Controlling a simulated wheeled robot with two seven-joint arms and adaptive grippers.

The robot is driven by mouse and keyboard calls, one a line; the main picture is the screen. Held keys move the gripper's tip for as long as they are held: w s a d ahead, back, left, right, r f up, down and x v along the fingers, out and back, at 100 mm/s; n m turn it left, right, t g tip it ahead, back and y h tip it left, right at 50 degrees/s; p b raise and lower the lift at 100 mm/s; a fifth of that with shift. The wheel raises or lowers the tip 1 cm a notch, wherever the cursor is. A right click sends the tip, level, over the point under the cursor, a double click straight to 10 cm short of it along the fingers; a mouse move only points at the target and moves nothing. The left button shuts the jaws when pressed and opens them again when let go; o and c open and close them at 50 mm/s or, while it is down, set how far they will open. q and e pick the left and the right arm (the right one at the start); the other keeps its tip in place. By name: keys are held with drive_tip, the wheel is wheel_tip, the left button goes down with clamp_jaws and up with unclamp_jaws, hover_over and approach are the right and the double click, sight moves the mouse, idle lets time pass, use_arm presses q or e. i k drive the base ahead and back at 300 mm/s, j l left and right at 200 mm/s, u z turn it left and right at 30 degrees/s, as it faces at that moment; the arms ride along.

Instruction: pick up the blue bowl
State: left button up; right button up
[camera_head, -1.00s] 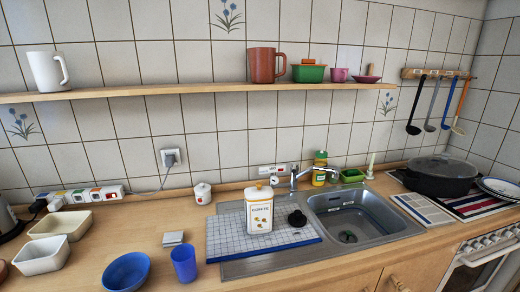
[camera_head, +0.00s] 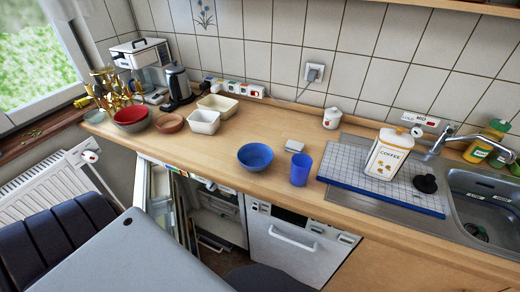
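The blue bowl (camera_head: 255,157) sits upright on the wooden counter (camera_head: 268,190), close to its front edge. It looks empty. A blue cup (camera_head: 301,170) stands to its right, a small gap away. Neither of my grippers shows in the head view.
White and cream containers (camera_head: 204,122) stand left of the bowl, with a red bowl (camera_head: 131,115) and a kettle (camera_head: 178,87) farther left. A coffee canister (camera_head: 389,153) stands on a checked mat by the sink (camera_head: 485,205). A dark chair (camera_head: 60,240) is at lower left.

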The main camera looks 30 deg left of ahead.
sight(255, 158)
drive_tip(key=u, duration=1.15)
